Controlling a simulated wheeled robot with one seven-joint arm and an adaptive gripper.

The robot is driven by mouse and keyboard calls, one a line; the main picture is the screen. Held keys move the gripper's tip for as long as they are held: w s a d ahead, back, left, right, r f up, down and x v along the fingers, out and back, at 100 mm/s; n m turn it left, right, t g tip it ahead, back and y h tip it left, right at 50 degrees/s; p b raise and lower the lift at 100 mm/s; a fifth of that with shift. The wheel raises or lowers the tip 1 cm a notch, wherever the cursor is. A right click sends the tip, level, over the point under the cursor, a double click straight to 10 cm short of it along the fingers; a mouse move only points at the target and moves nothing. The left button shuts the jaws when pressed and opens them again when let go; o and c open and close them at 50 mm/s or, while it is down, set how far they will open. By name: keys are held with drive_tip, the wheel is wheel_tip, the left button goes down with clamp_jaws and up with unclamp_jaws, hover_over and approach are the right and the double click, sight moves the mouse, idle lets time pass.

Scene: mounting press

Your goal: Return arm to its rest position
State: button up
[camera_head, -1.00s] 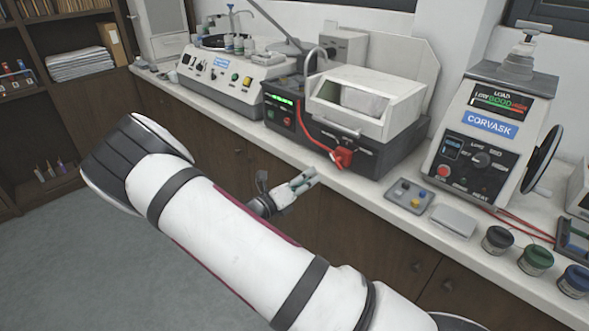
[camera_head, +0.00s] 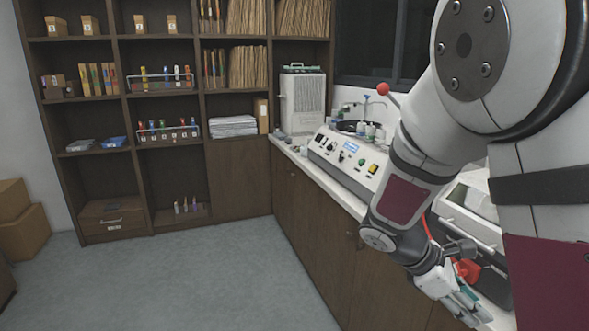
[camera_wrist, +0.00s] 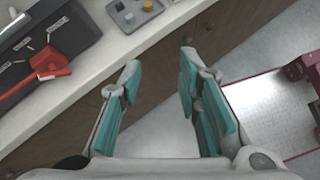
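My gripper (camera_head: 468,304) hangs low in front of the counter at the lower right of the head view, on my bent white arm. In the wrist view my gripper (camera_wrist: 160,88) shows two teal-padded fingers spread apart with nothing between them. Cabinet fronts and floor lie behind the gap. Part of my arm hides much of the counter in the head view.
The counter (camera_wrist: 110,55) edge runs beside the fingers. A machine with a red handle (camera_wrist: 60,55) and a small grey tray (camera_wrist: 135,12) stand on it. A control box (camera_head: 345,160) stands farther back. Shelves (camera_head: 205,130) line the far wall. The floor (camera_head: 190,270) at left is clear.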

drive_tip(key=s+a+r+m+t+y, duration=0.3)
drive_tip(key=s+a+r+m, duration=0.3)
drive_tip(key=s, duration=0.3)
drive_tip(key=s+a+r+m+t+y, duration=0.3)
drive_tip(key=s+a+r+m+y, duration=0.3)
drive_tip(key=s+a+m, duration=0.1)
drive_tip(key=shift+s+r+m+y+p, duration=0.35)
drive_tip(key=shift+s+m, duration=0.25)
drive_tip(key=shift+s, duration=0.6)
drive_tip(key=shift+a, duration=0.1)
